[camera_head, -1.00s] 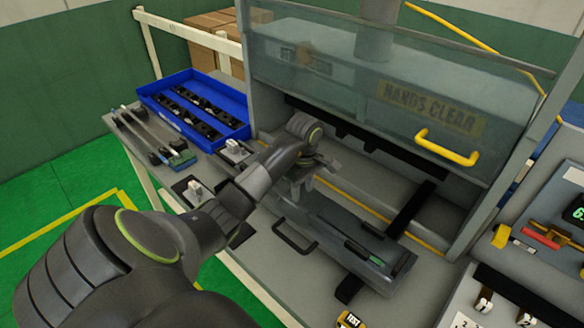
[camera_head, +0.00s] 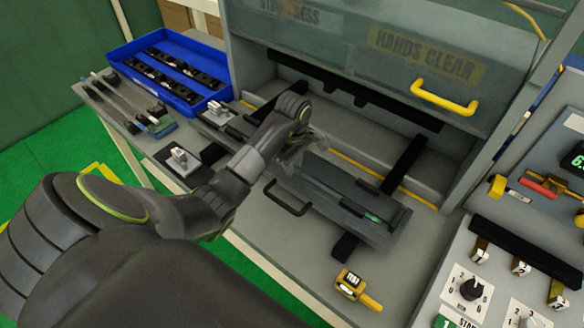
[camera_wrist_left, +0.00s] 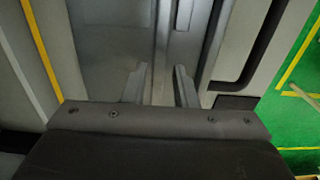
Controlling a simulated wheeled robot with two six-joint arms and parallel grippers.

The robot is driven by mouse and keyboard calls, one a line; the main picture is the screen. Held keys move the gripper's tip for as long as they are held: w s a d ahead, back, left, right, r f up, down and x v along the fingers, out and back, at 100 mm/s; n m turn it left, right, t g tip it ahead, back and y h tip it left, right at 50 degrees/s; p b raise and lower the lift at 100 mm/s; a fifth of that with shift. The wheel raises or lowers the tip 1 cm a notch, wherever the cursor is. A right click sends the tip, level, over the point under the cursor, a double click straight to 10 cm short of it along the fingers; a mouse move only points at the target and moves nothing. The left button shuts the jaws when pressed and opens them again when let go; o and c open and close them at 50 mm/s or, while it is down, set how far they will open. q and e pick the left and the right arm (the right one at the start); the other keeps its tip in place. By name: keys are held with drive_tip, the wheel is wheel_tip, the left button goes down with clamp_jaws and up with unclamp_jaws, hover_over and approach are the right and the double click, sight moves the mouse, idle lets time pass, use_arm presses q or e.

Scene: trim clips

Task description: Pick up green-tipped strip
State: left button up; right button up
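A long grey fixture (camera_head: 330,196) with a black handle (camera_head: 287,198) lies on the press bench in the head view. A small green end (camera_head: 372,217) shows in its channel near the right end; how far its strip runs to the left I cannot tell. More slim strips (camera_head: 118,100) lie at the left of the bench, with a green piece (camera_head: 160,126) at their near end. My left gripper (camera_head: 300,152) is over the left part of the fixture. In the left wrist view its fingers (camera_wrist_left: 160,88) are apart, with the channel showing between them. My right gripper is not in view.
A blue tray (camera_head: 212,92) of black clips stands at the back left. A clear guard with a yellow handle (camera_head: 444,97) is raised behind the fixture. A yellow test device (camera_head: 354,284) lies in front. A control panel (camera_head: 450,268) is at the right.

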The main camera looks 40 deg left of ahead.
use_arm(q)
drive_tip(key=shift+a+f, duration=0.1)
drive_tip(key=shift+a, duration=0.1)
clamp_jaws()
